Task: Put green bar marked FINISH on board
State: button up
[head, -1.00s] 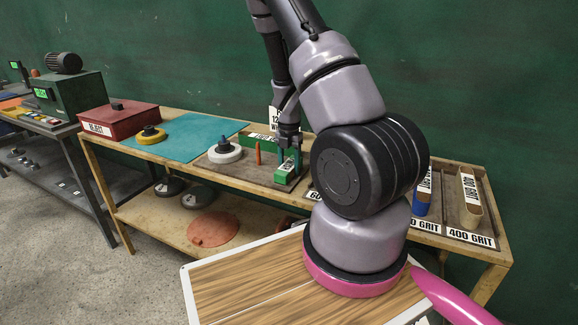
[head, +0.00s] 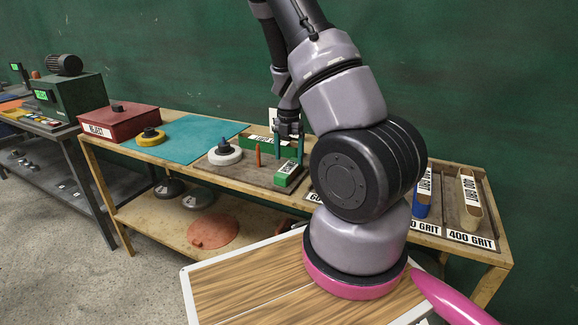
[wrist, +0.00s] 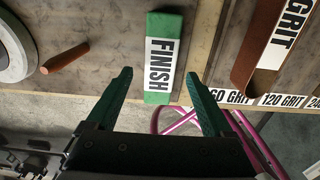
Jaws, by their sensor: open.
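The green bar with the white FINISH label (head: 287,175) lies on the brown board (head: 239,170), near its right front corner. In the wrist view the FINISH bar (wrist: 175,28) lies lengthwise toward the board's front edge. My gripper (head: 289,150) is open above the bar, with one green finger on each side and gaps between. Its fingers also show in the wrist view (wrist: 158,75), apart from the bar. Whether the bar rests fully flat is hard to tell.
The board also carries a white-grey wheel (head: 224,154), an orange stick (head: 257,155) and another green bar (head: 262,142) at the back. Labelled grit slots stand to the right, with a tan block (head: 469,192). A teal mat (head: 190,138) lies left.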

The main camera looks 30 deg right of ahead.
jog(key=w+a+r+m+t+y, duration=0.1)
jog(key=w+r+m+t, duration=0.15)
jog(key=r, duration=0.35)
jog(key=w+a+r+m+t, duration=0.1)
jog(key=w+a+r+t, duration=0.15)
jog(key=r, duration=0.45)
notch_tip(320, 180, up, 22)
jog(key=m+t+h, duration=0.4)
jog(key=m, duration=1.6)
send_over(289, 167)
jog(key=s, duration=0.3)
jog(key=s+a+m, duration=0.2)
jog(key=s, duration=0.3)
jog(key=s+a+m+g+y, duration=0.2)
jog(key=s+a+m+y, duration=0.2)
jog(key=s+a, duration=0.7)
jog(key=shift+s+a+y, duration=0.2)
jog(key=shift+s+y, duration=0.1)
jog(key=shift+y, duration=0.3)
